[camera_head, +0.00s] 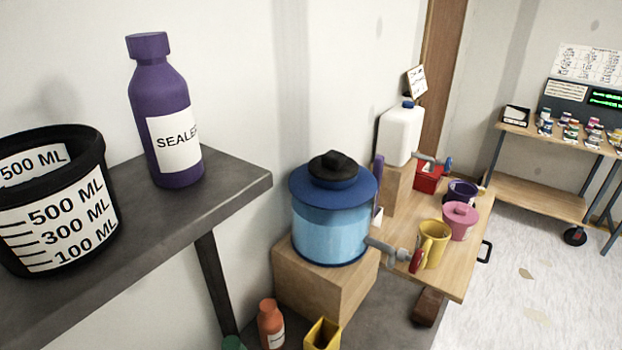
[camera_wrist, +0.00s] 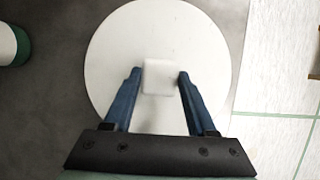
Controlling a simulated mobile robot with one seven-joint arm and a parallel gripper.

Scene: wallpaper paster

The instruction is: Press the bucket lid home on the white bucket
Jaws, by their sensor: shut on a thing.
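The bucket lid (camera_wrist: 150,28) is a white round disc with a square white knob (camera_wrist: 159,78) in its middle, seen from above in the wrist view. My gripper (camera_wrist: 159,75) has its two blue fingers on either side of the knob and is shut on it. The lid hides whatever lies under it, so I cannot see the white bucket or tell whether the lid touches it. Neither the lid, the bucket nor my gripper shows in the head view.
In the wrist view, a white and green container (camera_wrist: 8,45) stands left of the lid on a grey surface (camera_wrist: 60,85). The head view shows a shelf with a purple bottle (camera_head: 165,115) and black measuring cup (camera_head: 60,200), and a blue lidded pot (camera_head: 330,220) on a wooden block.

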